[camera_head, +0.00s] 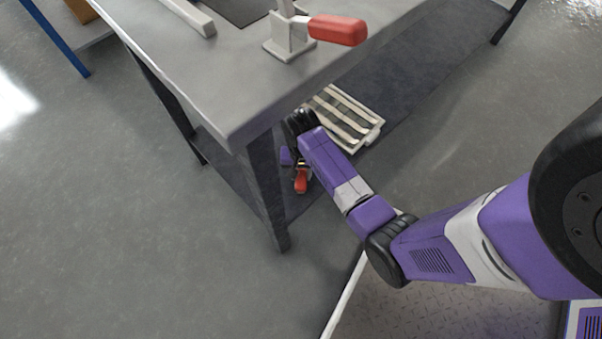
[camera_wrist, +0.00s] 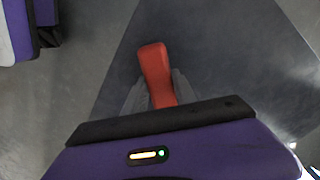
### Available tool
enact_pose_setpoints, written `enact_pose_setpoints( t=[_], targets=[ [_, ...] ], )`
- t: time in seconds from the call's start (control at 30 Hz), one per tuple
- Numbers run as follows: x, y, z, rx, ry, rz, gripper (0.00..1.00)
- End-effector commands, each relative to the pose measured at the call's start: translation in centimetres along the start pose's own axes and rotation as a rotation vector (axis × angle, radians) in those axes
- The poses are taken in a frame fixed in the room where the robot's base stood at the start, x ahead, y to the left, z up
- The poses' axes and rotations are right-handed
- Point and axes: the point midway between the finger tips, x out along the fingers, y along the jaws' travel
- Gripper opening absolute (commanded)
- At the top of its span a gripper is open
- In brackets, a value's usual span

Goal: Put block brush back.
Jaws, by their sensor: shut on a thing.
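The block brush shows as a red handle in the wrist view (camera_wrist: 154,62) and in the head view (camera_head: 301,184). My gripper (camera_wrist: 155,88) is shut on this handle, with a grey finger on each side. In the head view my gripper (camera_head: 301,168) is under the table's near corner, over the lower shelf (camera_head: 240,180). The brush's bristle end is hidden. I cannot tell whether the brush touches the shelf.
A light tray (camera_head: 371,136) with pale strips lies on the lower shelf, right of my gripper. The table leg (camera_head: 265,190) stands close on the left. The tabletop (camera_head: 230,75) overhangs the shelf and carries a red-handled fixture (camera_head: 338,30). Bare shelf extends behind the tray.

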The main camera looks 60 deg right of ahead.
Motion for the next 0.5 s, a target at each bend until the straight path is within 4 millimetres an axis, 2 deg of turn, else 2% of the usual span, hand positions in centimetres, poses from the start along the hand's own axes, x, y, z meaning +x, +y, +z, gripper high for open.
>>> enact_pose_setpoints(
  t=[0.13, 0.17, 0.23, 0.5],
  targets=[
    [0.3, -0.01, -0.03, 0.0, 0.001, 0.0, 0.0],
    [0.27, 0.0, -0.03, 0.0, 0.001, 0.0, 0.38],
    [0.26, 0.01, -0.02, 0.0, 0.0, 0.0, 0.52],
    [0.26, 0.02, -0.01, 0.0, 0.0, 0.0, 0.54]
  ],
)
